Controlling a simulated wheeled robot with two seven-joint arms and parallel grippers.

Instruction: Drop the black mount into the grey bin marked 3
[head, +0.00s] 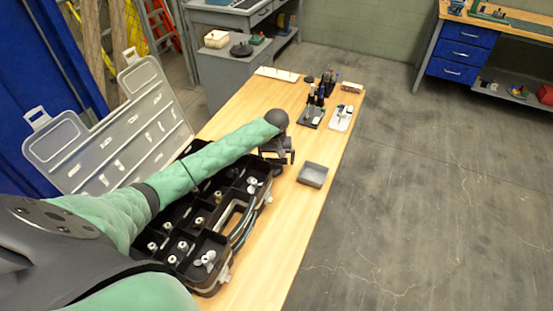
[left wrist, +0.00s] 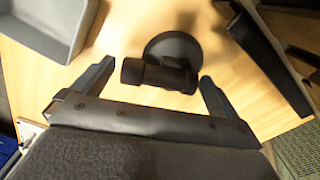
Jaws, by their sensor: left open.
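The black mount (left wrist: 172,68) shows in the left wrist view as a round dark disc with a short cylinder across it, on or just above the wooden table. My left gripper (left wrist: 156,76) is open, its two fingers on either side of the mount with gaps to it. In the head view my left gripper (head: 279,158) is over the table between the black case and the bin; the mount cannot be told apart from it there. The grey bin (head: 313,174) is square, open and just right of the gripper; its wall (left wrist: 72,38) shows at the upper left of the wrist view. No number is readable.
A black compartmented case (head: 184,262) with small fittings lies open under my left arm, its clear lid (head: 105,148) raised. Bottles in a dark tray (head: 312,117), a white tray (head: 341,119) and a white rack (head: 277,74) stand farther back. Bare table surrounds the bin.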

